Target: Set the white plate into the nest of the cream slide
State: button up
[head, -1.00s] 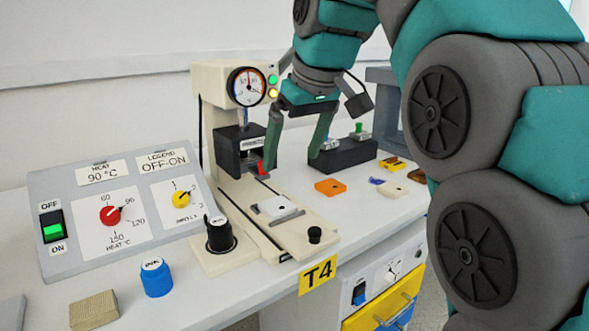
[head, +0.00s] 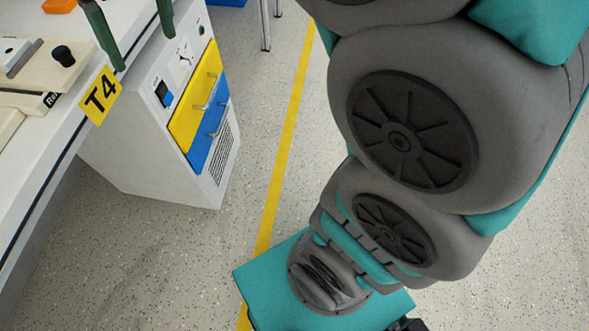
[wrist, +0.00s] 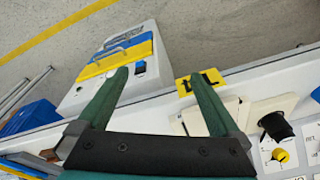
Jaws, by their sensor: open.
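The cream slide (head: 40,72) lies at the left edge of the head view, with a black knob (head: 63,56) at its near end. My gripper (head: 143,52) is open and empty, to the right of the slide and over the bench's front edge. In the wrist view the fingers are wide apart with nothing between them, and the slide (wrist: 228,108) shows partly behind the right finger.
A T4 label (head: 101,95) marks the bench's front edge. An orange block (head: 59,5) lies at the top left. Open floor with a yellow line (head: 284,140) is to the right.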

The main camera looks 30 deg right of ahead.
jog(key=s+d+f+m+g, duration=0.1)
jog(key=s+d+f, duration=0.3)
jog(key=s+f, duration=0.2)
jog(key=s+d+f+m+g+h, duration=0.1)
jog(key=s+d+f+m, duration=0.1)
jog(key=s+d+f, duration=0.2)
jog(key=s+d+f+m+g, duration=0.1)
jog(key=s+d+f, duration=0.3)
jog(key=s+f, duration=0.5)
jog(key=shift+s+f+m, duration=0.2)
jog(key=shift+s+m, duration=0.2)
jog(key=shift+s, duration=0.65)
